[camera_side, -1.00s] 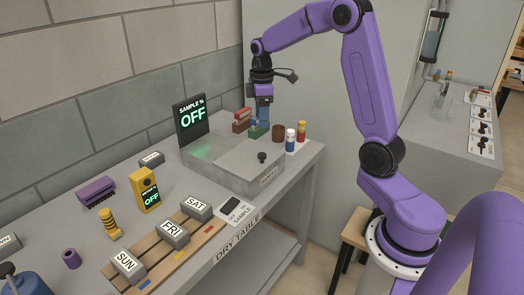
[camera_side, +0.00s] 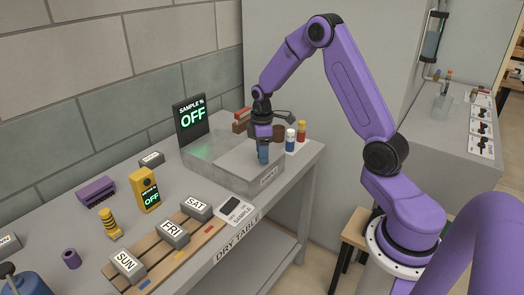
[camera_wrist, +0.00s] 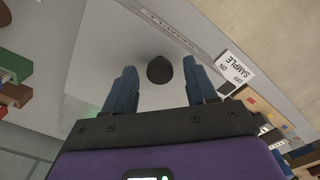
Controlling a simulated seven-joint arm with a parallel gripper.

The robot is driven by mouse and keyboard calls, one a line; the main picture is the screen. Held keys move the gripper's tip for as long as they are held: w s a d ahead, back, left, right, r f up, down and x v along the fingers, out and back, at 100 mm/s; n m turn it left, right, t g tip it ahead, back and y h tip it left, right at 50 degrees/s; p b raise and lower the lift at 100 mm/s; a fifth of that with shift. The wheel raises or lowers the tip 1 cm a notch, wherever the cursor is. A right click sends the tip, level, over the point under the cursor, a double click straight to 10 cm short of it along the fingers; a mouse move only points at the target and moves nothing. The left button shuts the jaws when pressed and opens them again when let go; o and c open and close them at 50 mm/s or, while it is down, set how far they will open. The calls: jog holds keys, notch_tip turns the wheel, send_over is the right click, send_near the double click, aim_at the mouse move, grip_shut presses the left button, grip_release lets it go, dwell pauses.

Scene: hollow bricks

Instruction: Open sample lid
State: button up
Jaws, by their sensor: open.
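The grey sample box stands at the back of the dry table, and its front wall (camera_side: 235,183) faces the camera. Its flat grey lid (camera_side: 234,160) lies on top; it fills much of the wrist view (camera_wrist: 105,50). The lid's round black knob (camera_wrist: 159,70) shows between my fingers in the wrist view; in the side view my gripper hides it. My gripper (camera_side: 263,157) points down over the knob. Its blue fingers are open, one on each side, with a gap visible on both sides. The sample display (camera_side: 192,117) behind the box reads OFF.
A white bottle (camera_side: 290,139) and a red-and-yellow one (camera_side: 301,131) stand right behind my gripper, beside a brown cylinder (camera_side: 279,132). Red-brown blocks (camera_side: 242,120) stand behind the box. The SAMPLE switch (camera_side: 235,207) and day-marked blocks (camera_side: 173,234) are in front.

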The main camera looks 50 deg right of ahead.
grip_shut()
jog(key=w, duration=1.4)
jog(key=shift+w, duration=0.3)
grip_release()
jog(key=shift+r, duration=0.1)
notch_tip(320, 180, up, 17)
jog(key=shift+r, duration=0.15)
dwell(0.4)
